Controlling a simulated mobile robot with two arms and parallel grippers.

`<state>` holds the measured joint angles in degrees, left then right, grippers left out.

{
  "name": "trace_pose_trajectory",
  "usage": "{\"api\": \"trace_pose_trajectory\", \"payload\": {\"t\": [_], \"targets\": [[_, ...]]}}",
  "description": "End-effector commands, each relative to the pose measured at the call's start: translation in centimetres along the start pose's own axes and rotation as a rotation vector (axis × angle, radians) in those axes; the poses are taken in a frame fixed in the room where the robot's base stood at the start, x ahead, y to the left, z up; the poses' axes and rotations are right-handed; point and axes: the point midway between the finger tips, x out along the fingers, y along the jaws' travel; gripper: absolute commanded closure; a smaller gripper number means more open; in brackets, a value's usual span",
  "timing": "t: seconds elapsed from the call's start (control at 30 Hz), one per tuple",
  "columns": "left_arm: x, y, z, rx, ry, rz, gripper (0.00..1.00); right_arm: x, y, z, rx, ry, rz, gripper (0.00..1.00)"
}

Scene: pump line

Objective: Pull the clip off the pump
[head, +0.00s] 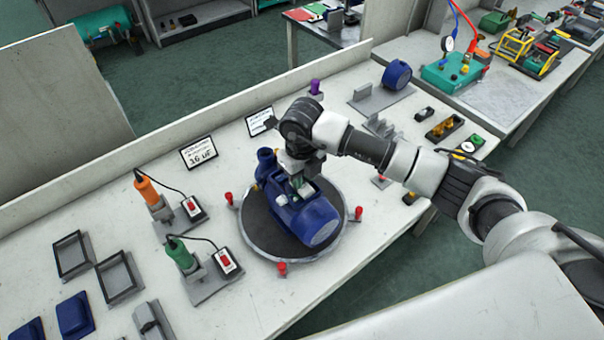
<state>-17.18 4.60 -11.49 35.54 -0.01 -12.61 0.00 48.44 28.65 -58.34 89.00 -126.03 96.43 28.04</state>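The blue pump (318,222) lies on a round dark turntable (262,238) with a grey rim, in the middle of the bench. My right arm reaches in from the right, and my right gripper (299,182) points down into the open box on top of the pump. Small pale greenish parts (306,189) show in that box by the fingertips. I cannot make out the clip for certain; the gripper covers much of the box. Whether the fingers are open or shut is too small to tell. My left gripper is not in view.
Red knobs (282,268) stand around the turntable. To its left are an orange-handled tool (148,190) and a green-handled tool (180,254) in stands with red switches. Grey frames (118,275) and blue covers (75,314) lie at lower left. Signs (199,153) stand behind.

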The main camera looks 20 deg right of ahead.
Motion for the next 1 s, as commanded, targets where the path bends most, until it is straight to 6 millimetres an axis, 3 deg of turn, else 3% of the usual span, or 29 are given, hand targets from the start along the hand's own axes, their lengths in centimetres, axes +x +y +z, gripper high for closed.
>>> {"api": "trace_pose_trajectory", "payload": {"t": [0.03,0.17,0.8,0.83,0.9,1.0], "targets": [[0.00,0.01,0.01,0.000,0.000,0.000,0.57,0.01,0.02,0.00,0.000,0.000,0.000,0.81],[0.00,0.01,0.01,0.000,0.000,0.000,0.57,0.02,0.02,0.00,0.000,0.000,0.000,1.00],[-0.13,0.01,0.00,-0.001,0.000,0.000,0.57,-0.26,0.02,0.01,0.000,0.000,0.000,1.00],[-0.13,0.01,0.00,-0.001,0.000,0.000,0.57,-0.25,0.02,0.01,0.000,0.000,0.000,0.87],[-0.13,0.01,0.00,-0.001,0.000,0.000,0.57,-0.24,0.01,0.01,0.000,0.000,0.000,0.98],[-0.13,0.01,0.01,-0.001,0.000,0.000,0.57,-0.23,0.01,0.00,0.000,0.000,0.000,1.00]]}}
